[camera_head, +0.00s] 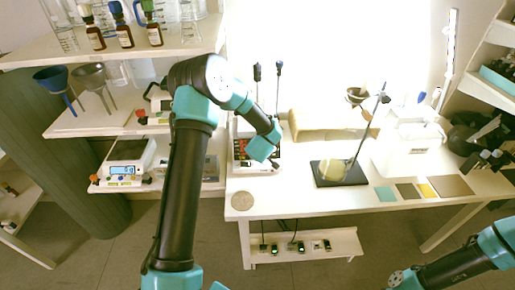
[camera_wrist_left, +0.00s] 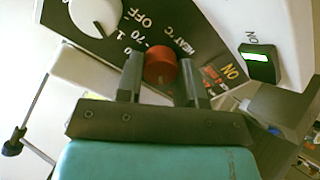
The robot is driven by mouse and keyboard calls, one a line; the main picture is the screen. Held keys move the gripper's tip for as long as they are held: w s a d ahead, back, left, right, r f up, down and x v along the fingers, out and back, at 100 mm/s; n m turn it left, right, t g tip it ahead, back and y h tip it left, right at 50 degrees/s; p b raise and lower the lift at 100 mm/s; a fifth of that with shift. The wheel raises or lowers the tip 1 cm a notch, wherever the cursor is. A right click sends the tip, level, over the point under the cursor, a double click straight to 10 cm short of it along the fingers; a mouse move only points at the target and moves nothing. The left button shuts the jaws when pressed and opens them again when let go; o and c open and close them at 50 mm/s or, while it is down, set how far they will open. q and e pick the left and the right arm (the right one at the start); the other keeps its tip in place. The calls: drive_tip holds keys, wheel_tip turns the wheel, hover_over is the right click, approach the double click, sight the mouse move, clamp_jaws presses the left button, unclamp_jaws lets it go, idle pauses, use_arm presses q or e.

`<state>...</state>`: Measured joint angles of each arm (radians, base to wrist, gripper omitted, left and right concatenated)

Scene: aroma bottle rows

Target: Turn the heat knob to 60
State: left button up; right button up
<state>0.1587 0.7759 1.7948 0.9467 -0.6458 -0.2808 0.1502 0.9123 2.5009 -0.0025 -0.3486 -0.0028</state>
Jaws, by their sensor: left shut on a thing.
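A red knob (camera_wrist_left: 160,66) sits on the dark front panel (camera_wrist_left: 195,62) of a white device, beside the printed words "HEAT °C". My left gripper (camera_wrist_left: 160,78) is shut on the red knob, with one finger on each side of it. A white dial (camera_wrist_left: 95,12) lies at the upper left of the panel, with "OFF" and "70" printed by it. I cannot read a setting on the red knob. In the head view the white device (camera_head: 238,168) stands at the table's left end, partly hidden by my left wrist. My right gripper is not in view.
A green-lit switch (camera_wrist_left: 259,59) marked "ON" is right of the panel. A round cork-like disc (camera_head: 242,201) lies near the front left corner. Shelves with bottles are at left.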

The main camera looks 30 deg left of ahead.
use_arm(q)
drive_tip(key=m, duration=0.5)
drive_tip(key=shift+m, duration=0.3)
drive_tip(key=m, duration=0.9)
drive_tip(key=shift+d+m, duration=0.1)
drive_tip(key=shift+m, duration=0.3)
drive_tip(key=m, duration=0.5)
drive_tip(key=shift+y, duration=0.3)
drive_tip(key=o, duration=0.9)
